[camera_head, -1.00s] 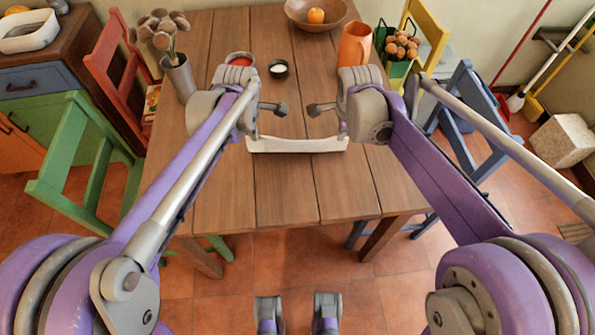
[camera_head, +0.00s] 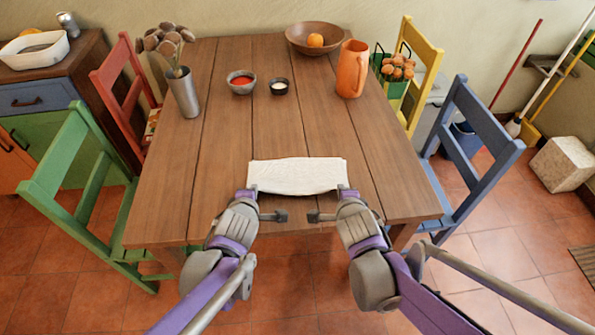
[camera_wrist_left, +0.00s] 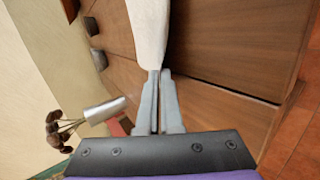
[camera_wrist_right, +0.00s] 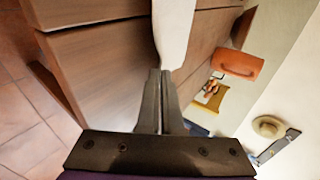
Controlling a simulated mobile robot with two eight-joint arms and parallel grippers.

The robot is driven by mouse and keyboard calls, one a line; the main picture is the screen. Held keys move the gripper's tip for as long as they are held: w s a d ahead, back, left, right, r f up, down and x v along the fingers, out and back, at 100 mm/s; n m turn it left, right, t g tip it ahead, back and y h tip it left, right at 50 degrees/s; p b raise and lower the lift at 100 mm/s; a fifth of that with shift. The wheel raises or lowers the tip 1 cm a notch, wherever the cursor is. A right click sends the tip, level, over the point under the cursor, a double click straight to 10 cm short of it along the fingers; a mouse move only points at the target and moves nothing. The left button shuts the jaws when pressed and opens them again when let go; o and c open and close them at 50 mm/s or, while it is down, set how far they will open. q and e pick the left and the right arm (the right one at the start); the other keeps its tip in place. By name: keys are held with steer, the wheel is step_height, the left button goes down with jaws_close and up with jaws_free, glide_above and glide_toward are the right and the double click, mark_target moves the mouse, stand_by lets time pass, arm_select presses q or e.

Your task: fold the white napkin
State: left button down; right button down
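The white napkin (camera_head: 298,174) is a wide, short strip near the front edge of the wooden table. My left gripper (camera_head: 252,188) is at its near left corner and my right gripper (camera_head: 345,188) at its near right corner. In the left wrist view the fingers (camera_wrist_left: 157,78) are close together with the napkin (camera_wrist_left: 149,35) between their tips. The right wrist view shows the same: the fingers (camera_wrist_right: 158,76) pinch the napkin (camera_wrist_right: 173,32). I cannot tell whether the near edge touches the table or is slightly raised.
On the table (camera_head: 225,145) stand a metal vase (camera_head: 185,97), a red-filled bowl (camera_head: 241,84), a small dark cup (camera_head: 279,87), an orange pitcher (camera_head: 352,72) and a wooden bowl (camera_head: 302,43). Chairs flank both sides. The table around the napkin is clear.

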arm_select(q)
steer(key=c, duration=0.7)
jaws_free()
arm_select(e)
steer(key=c, duration=0.7)
jaws_free()
arm_select(q)
steer(key=shift+r, duration=0.1)
arm_select(e)
steer(key=shift+r, duration=0.1)
arm_select(q)
steer(key=s+r, duration=0.2)
steer(key=r, duration=0.1)
steer(key=s+r, duration=0.2)
steer(key=r, duration=0.1)
steer(key=s+r, duration=0.2)
steer(key=r, duration=0.1)
arm_select(e)
steer(key=s+r, duration=0.2)
steer(key=r, duration=0.1)
steer(key=s+r, duration=0.2)
steer(key=r, duration=0.1)
steer(key=s+r, duration=0.2)
steer(key=r, duration=0.1)
arm_select(q)
steer(key=shift+f, duration=0.1)
arm_select(e)
steer(key=shift+f, duration=0.1)
